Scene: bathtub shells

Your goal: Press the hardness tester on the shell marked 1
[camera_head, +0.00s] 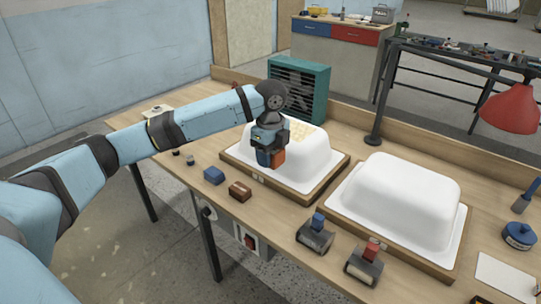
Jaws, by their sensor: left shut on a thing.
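Two white bathtub shells lie upside down on wooden bases: a left shell (312,150) and a right shell (405,196). Small tags sit on the front edges of the bases, but I cannot read their numbers. The left shell has a yellowish patterned patch (301,130) on its top, partly behind my arm. My left gripper (268,150) is shut on an orange tool (278,158), which appears to be the hardness tester. It is in front of the left shell's left end; I cannot tell whether it touches. My right gripper is out of view.
On the bench's front part are a blue block (214,175), a brown block (239,191), a blue-handled tool (315,235) and a red-handled tool (364,263). A teal louvred box (299,90) stands behind the left shell. A red lamp (510,108) hangs at right.

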